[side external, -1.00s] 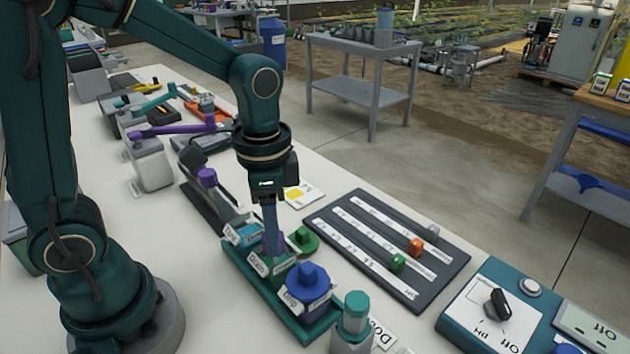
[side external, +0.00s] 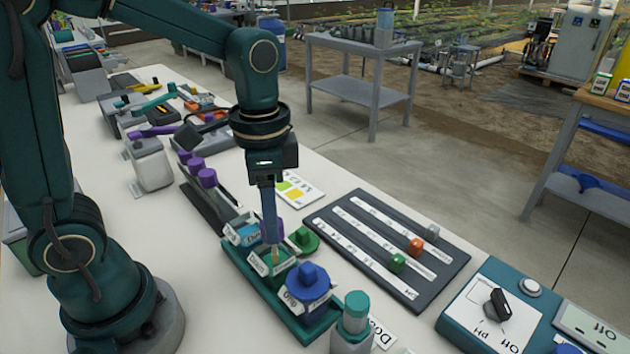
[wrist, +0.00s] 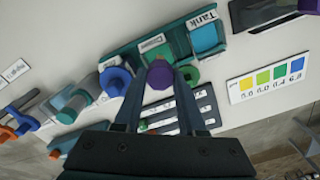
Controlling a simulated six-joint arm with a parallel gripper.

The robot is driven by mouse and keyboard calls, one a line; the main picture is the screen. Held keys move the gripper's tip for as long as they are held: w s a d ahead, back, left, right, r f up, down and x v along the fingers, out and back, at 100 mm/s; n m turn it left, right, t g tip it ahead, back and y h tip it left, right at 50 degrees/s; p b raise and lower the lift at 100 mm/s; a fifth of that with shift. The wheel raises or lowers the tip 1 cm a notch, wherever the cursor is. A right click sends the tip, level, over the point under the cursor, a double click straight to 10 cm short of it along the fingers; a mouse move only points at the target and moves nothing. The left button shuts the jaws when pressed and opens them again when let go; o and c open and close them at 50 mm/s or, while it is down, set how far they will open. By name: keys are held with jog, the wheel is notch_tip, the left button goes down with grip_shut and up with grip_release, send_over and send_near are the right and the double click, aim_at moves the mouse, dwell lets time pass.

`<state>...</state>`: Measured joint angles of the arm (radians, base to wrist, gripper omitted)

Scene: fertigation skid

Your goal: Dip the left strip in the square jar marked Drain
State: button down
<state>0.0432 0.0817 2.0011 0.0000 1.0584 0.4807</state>
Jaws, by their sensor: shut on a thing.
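My gripper (side external: 270,222) is shut on the purple grip (side external: 272,232) of a strip and holds it upright over the green square Drain jar (side external: 285,268). A short tan part (side external: 275,253) of the strip shows below the grip. I cannot tell whether its tip is inside the jar mouth. In the wrist view the purple grip (wrist: 159,76) sits between my fingers, in front of the green jar (wrist: 153,42). Other purple-topped strips (side external: 206,178) stand in a dark rack (side external: 208,205).
The green tray (side external: 252,290) also holds the blue Tank jar (wrist: 205,36) and a blue-lidded jar (side external: 308,282). A green lid (side external: 303,240) lies beside it. A colour chart (side external: 300,187) and a dark slider board (side external: 390,250) lie to the right.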

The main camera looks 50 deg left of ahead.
jog(key=shift+r, duration=2.95)
